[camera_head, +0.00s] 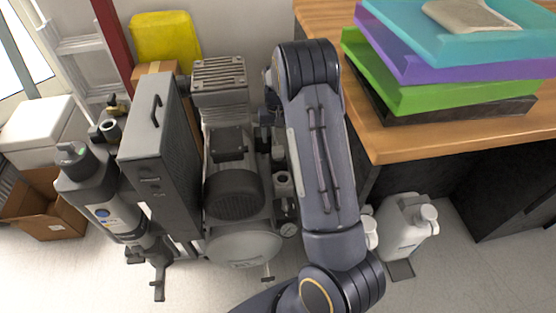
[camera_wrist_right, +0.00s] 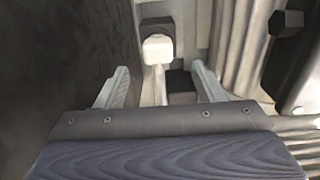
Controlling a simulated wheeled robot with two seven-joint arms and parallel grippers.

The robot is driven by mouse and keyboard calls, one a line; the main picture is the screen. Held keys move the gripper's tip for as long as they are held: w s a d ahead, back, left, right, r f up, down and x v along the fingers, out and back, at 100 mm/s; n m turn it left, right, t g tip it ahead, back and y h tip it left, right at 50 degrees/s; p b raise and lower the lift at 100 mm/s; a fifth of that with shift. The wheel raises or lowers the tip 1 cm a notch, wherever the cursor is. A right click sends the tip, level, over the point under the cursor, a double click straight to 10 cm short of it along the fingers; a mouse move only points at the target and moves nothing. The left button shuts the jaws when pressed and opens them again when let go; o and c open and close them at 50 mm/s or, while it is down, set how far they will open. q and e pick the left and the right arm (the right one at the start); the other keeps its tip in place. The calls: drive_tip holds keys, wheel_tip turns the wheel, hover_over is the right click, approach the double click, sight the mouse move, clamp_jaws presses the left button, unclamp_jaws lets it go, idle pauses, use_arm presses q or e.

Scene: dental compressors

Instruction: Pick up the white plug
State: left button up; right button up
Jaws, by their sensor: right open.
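In the right wrist view, the white plug (camera_wrist_right: 157,48) is a small rounded white block with a pale stem or cord running down from it. My right gripper (camera_wrist_right: 160,82) is open there, with one pale finger on each side of that stem. The plug's head lies a little beyond the fingertips, and nothing is visibly clamped. In the head view my right arm crosses the middle and blocks the view of its fingers. I cannot make out the plug in that view. My left gripper is not in view.
A grey compressor (camera_head: 235,195) and a dark upright box (camera_head: 160,160) stand left of my arm. A wooden desk (camera_head: 420,140) with stacked trays (camera_head: 430,95) is at the right, with white jugs (camera_head: 405,230) below. In the wrist view, ribbed hoses (camera_wrist_right: 245,45) run close on the right.

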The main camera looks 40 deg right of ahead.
sight(278, 148)
wheel_tip(278, 148, down, 8)
drive_tip(key=b, duration=0.2)
drive_tip(key=shift+d+r+b, duration=0.15)
drive_tip(key=shift+r+b, duration=0.1)
drive_tip(key=shift+b, duration=0.05)
drive_tip(key=shift+c, duration=0.2)
drive_tip(key=shift+r, duration=0.1)
drive_tip(key=c, duration=1)
drive_tip(key=shift+c, duration=0.2)
